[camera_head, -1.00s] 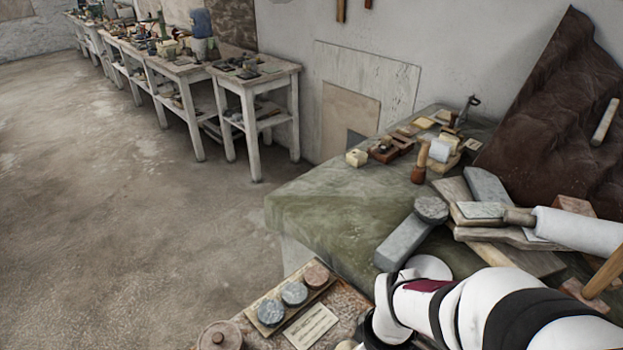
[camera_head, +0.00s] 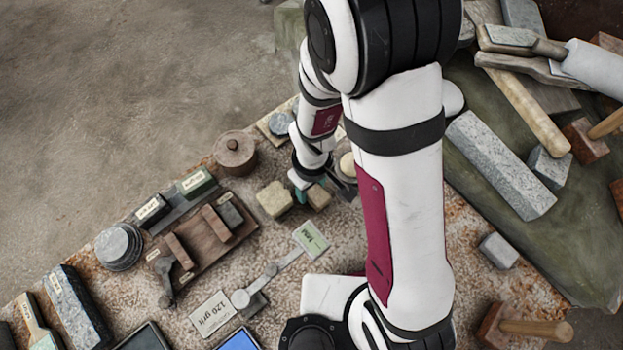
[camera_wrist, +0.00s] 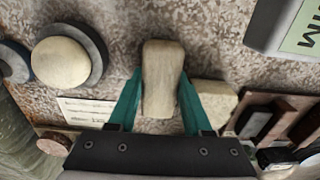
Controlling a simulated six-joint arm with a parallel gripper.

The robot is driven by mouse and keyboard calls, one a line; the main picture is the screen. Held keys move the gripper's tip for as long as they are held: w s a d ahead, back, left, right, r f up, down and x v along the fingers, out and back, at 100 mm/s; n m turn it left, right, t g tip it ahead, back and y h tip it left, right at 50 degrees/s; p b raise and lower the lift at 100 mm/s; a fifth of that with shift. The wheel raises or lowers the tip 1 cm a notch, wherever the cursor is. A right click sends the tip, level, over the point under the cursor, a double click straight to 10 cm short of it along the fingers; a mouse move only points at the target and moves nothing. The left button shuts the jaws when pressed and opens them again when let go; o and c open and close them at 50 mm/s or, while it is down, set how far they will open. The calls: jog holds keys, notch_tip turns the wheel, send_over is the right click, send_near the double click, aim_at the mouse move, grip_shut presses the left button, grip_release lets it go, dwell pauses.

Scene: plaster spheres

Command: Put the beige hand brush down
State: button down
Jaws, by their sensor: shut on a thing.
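The beige hand brush (camera_wrist: 162,78) is a worn, pale block with rounded edges. In the wrist view it stands out between the two teal fingers of my gripper (camera_wrist: 161,98), which is shut on it. In the head view the brush (camera_head: 319,198) shows just beside my gripper (camera_head: 308,190), low over the speckled tabletop (camera_head: 340,232). I cannot tell whether its underside touches the top. My arm hides part of the gripper in the head view.
A second beige block (camera_head: 274,199) lies close by on the left.

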aim_at(314, 188)
jog(key=c, duration=0.6)
grip_release()
jog(key=shift+f, duration=0.1)
notch_tip(314, 188, up, 12)
jog(key=r, duration=0.1)
jog(key=s+d+r+m+y, duration=0.1)
jog(key=s+d+r+m, duration=0.7)
jog(key=s+m, duration=0.3)
jog(key=m, duration=0.3)
jog(key=shift+s+d+m+y, duration=0.3)
jog(key=shift+d, duration=0.1)
